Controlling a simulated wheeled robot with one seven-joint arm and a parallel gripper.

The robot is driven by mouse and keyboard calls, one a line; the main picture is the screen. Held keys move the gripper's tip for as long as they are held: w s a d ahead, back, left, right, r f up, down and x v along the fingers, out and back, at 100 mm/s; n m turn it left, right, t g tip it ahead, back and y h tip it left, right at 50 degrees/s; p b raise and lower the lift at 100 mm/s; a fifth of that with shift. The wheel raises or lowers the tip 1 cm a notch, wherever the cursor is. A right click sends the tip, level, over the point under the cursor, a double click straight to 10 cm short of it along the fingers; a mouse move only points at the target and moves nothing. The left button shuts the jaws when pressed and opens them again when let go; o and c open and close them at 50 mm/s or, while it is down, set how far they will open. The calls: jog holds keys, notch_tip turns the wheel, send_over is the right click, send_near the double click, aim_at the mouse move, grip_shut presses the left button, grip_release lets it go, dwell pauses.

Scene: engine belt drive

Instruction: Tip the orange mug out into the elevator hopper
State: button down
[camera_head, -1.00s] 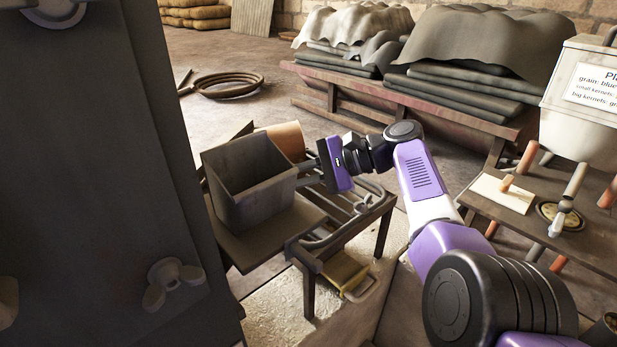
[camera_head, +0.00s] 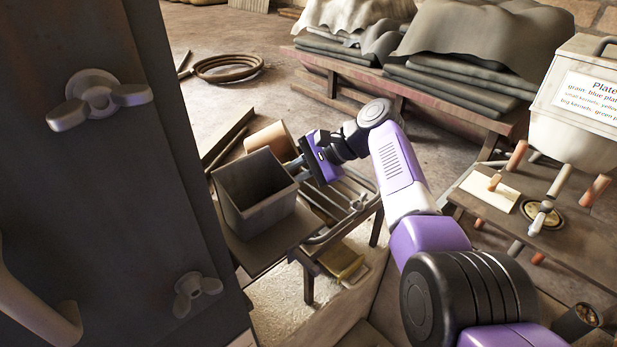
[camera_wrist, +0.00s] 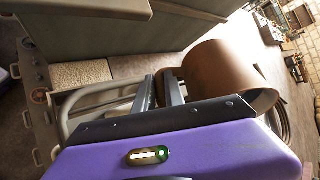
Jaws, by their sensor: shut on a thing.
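The orange mug (camera_head: 268,138) shows in the head view as a plain tan-orange cylinder beyond the back rim of the grey open-topped hopper (camera_head: 266,212), which hides its lower part. In the wrist view the mug (camera_wrist: 215,70) lies across the picture just beyond my fingers, with its curved side and a rim at the lower right showing. My gripper (camera_head: 296,166) reaches in from the right, next to the hopper's right corner. In the wrist view its two fingers (camera_wrist: 163,88) are close together at the mug's side; the exact grip is hidden. I cannot see into the mug.
A dark stand with pipes (camera_head: 330,208) carries the hopper. A tall dark panel with wing knobs (camera_head: 100,95) fills the left. A table with handles (camera_head: 590,245) and a white labelled bin (camera_head: 575,140) stands right. A coiled hose (camera_head: 228,67) lies on the floor behind.

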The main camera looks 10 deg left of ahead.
jog(key=shift+w+r+t+h+p, duration=0.15)
jog(key=shift+r+h+p, duration=0.4)
jog(key=shift+p, duration=0.85)
jog(key=shift+s+r+t+h+p, duration=0.1)
jog(key=shift+r+t+h+p, duration=0.2)
jog(key=shift+h+p, duration=0.7)
jog(key=shift+d+f+n+h+p, duration=0.1)
jog(key=shift+f+n+h+p, duration=0.15)
jog(key=shift+p, duration=0.95)
jog(key=t+h+p, duration=0.1)
jog(key=p, duration=0.1)
jog(key=shift+r+h+p, duration=0.35)
jog(key=shift+r+h, duration=0.05)
jog(key=shift+s+a+f+n+t+h, duration=0.2)
jog(key=shift+a+f+n+t+h, duration=0.35)
jog(key=shift+h, duration=0.65)
jog(key=shift+s+a+f+t+h+b, duration=0.2)
jog(key=shift+a+f+t+h+b, duration=0.35)
jog(key=shift+h+b, duration=0.65)
jog(key=shift+s+a+r+t+h+b, duration=0.1)
jog(key=shift+a+r+t+h+b, duration=0.15)
jog(key=shift+r+h+b, duration=0.45)
jog(key=shift+s+a+r+t+h+b, duration=0.1)
jog(key=shift+a+r+h+b, duration=0.25)
jog(key=shift+r, duration=0.5)
jog(key=shift+d, duration=0.1)
